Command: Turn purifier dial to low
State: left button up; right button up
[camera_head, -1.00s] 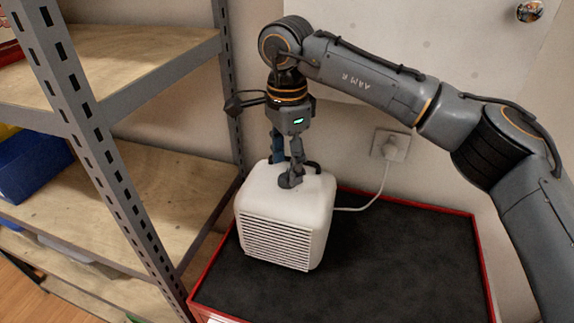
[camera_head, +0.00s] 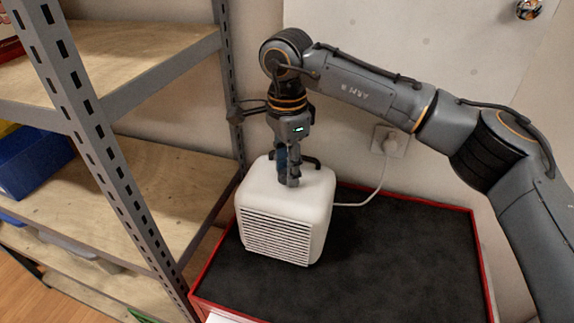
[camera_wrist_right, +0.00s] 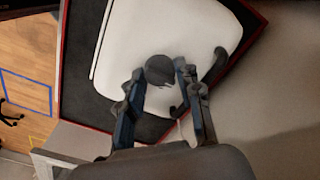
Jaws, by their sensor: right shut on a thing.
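The white purifier (camera_head: 287,215) with a slatted front stands on the black top of a red-edged cabinet. Its white top also shows in the right wrist view (camera_wrist_right: 135,45). A dark round dial (camera_wrist_right: 160,70) sits on that top, with a mark on it that is too small to read. My right gripper (camera_head: 289,182) points straight down onto the purifier's top. In the right wrist view its fingers (camera_wrist_right: 160,78) are on both sides of the dial, shut on it. In the head view the fingers hide the dial. My left gripper is not in view.
A metal shelf rack (camera_head: 110,165) with wooden boards stands close on the left. A white cable runs from the purifier to a wall socket (camera_head: 389,141). The black cabinet top (camera_head: 400,250) is bare to the right. A dark handle (camera_wrist_right: 215,66) rises beside the dial.

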jog(key=shift+f+m+b, duration=0.15)
jog(key=shift+m+b, duration=0.85)
jog(key=shift+m, duration=0.3)
jog(key=m+b, duration=0.1)
jog(key=m, duration=0.1)
jog(key=shift+m+b, duration=0.3)
jog(key=m+b, duration=0.1)
jog(key=m, duration=0.2)
jog(key=shift+b, duration=0.3)
jog(key=shift+m+b, duration=0.55)
jog(key=shift+m, duration=1.15)
jog(key=shift+r, duration=0.2)
